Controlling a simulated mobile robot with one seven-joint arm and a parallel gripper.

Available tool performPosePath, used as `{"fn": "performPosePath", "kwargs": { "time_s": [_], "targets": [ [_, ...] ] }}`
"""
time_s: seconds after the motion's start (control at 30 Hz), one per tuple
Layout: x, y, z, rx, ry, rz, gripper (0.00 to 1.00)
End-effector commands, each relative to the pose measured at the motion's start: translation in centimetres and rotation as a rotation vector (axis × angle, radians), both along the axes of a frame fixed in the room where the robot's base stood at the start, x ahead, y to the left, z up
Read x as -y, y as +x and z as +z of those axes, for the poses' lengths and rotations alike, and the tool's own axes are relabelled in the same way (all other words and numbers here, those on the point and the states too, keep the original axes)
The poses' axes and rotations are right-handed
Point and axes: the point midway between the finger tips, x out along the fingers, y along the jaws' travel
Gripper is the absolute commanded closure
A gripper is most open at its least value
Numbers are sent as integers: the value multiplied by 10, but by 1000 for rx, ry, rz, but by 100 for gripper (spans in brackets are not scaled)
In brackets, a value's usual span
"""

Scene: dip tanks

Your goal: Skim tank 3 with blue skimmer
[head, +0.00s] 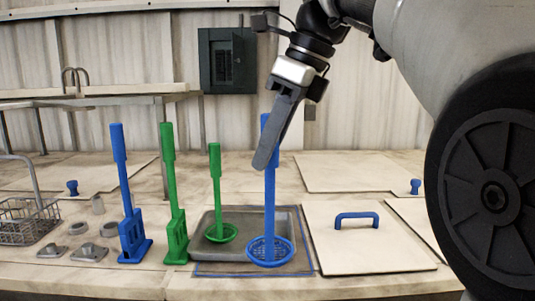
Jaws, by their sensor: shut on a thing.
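The blue skimmer (270,205) stands upright, its round mesh head (269,251) low at the front right of a shallow grey tray (200,238). My gripper (266,150) is shut on the upper part of its handle, coming down from above and partly hiding it. I cannot tell whether the mesh head touches the surface below. A pale lid with a blue bar handle (357,219) lies right of the tray. Other pale lids with blue knobs lie at the back left (72,187) and back right (415,186). No tank numbers are readable, so I cannot tell which is tank 3.
A green skimmer (217,190) stands in the tray, left of the blue one. A green tool (170,190) and a blue tool (125,195) stand upright further left. A wire basket (28,222) and small metal parts (88,250) are at the far left.

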Motion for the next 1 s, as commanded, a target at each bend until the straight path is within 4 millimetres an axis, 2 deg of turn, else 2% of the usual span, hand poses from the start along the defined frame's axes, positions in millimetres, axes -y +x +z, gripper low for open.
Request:
{"fn": "performPosePath", "kwargs": {
  "time_s": [0.1,0.6,0.73,1.0],
  "targets": [
    [0,-22,-2,3,2,1,100],
    [1,-105,0,4,2,0,100],
    [1,-113,1,3,1,-2,100],
    [1,-113,1,2,0,-1,100]
  ]
}}
